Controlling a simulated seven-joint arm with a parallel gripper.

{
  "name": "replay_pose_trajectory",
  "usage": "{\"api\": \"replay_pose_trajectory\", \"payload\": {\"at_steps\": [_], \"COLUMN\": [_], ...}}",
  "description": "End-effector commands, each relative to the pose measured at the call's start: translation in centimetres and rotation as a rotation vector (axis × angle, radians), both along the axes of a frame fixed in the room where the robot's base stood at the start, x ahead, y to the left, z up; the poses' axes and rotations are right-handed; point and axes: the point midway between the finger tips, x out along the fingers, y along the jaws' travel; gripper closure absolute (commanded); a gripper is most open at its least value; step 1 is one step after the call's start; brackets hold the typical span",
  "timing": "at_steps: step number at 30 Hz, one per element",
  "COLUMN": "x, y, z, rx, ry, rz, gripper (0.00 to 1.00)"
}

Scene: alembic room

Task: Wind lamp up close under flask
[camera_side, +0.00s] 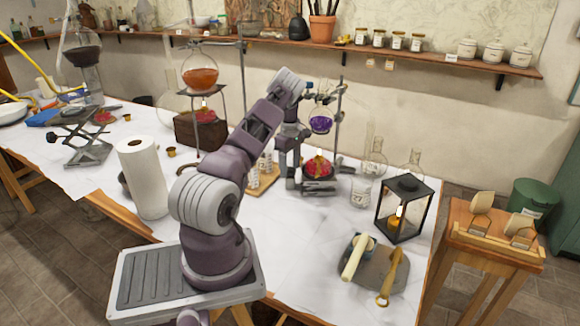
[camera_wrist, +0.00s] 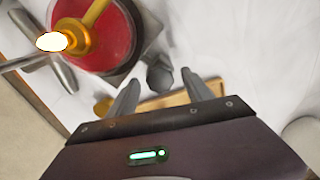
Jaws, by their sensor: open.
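The lamp (camera_side: 318,168) is a red spirit lamp with a brass burner, standing on a small dark jack (camera_side: 320,187). The flask (camera_side: 321,122) holds purple liquid and hangs on a stand above the lamp, with a visible gap between them. In the wrist view the lamp (camera_wrist: 112,42) is at the upper left with a bright flame. A grey knob (camera_wrist: 160,72) sticks out beside the jack toward my gripper (camera_wrist: 161,79). My gripper is open, its two fingers on either side of the knob's near end; I cannot tell whether they touch it. The flask is out of the wrist view.
A wooden rack with white vials (camera_side: 262,178) stands just left of my wrist. A beaker (camera_side: 362,190) and a black lantern (camera_side: 404,207) stand to the right. A paper roll (camera_side: 143,178) and another stand with an orange flask (camera_side: 200,77) are at left.

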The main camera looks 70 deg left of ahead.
Motion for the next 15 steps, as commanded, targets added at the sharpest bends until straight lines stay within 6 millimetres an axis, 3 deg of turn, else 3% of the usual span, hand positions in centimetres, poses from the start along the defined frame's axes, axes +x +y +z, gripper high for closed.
{"api": "replay_pose_trajectory", "payload": {"at_steps": [1, 10, 15], "x": [0.01, 0.01, 0.01], "y": [-0.01, -0.01, 0.0], "z": [0.02, 0.06, 0.08], "rx": [0.0, 0.0, 0.0], "ry": [0.0, 0.0, 0.0], "rz": [0.0, -0.001, -0.008], "gripper": [0.41, 1.0, 1.0]}}
